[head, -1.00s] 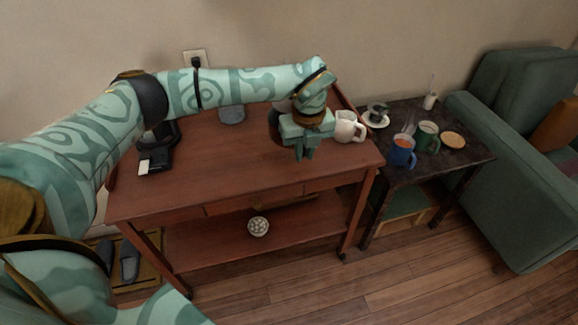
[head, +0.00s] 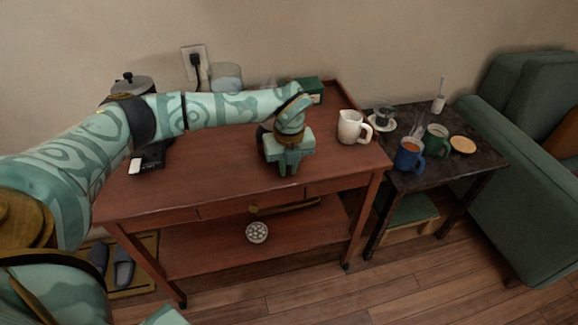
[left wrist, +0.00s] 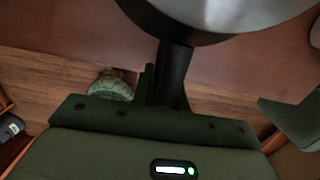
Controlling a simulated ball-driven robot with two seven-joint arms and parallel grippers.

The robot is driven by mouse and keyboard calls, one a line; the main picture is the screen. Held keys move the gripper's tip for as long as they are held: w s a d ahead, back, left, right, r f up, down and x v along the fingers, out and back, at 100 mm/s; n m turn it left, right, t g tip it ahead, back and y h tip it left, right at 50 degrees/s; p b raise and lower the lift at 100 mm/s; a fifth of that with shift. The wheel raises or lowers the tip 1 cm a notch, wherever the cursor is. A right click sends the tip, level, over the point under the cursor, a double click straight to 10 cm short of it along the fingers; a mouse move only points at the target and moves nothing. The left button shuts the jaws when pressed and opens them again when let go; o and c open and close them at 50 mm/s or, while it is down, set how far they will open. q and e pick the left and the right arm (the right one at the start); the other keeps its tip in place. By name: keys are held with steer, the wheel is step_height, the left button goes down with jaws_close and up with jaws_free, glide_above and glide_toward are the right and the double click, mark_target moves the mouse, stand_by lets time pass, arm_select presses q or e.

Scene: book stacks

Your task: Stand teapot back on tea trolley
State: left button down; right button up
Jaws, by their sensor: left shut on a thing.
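My left gripper (head: 288,166) is over the front middle of the red-brown tea trolley (head: 215,185). In the left wrist view it is shut on the dark handle (left wrist: 174,72) of a round, grey vessel (left wrist: 235,14) with a black rim, which looks like the teapot. In the head view that vessel is almost wholly hidden behind my gripper and forearm; only a dark edge shows at the gripper's left. I cannot tell whether it touches the trolley top or is upright. My right gripper is not in view.
A white pitcher (head: 353,128) stands right of my gripper. A green box (head: 308,90) and a lidded pot (head: 131,84) are at the back. A dark side table (head: 455,178) at the right holds mugs. The trolley's front left top is clear.

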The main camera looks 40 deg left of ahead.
arm_select(q)
steer(key=c, duration=1.4)
jaws_free()
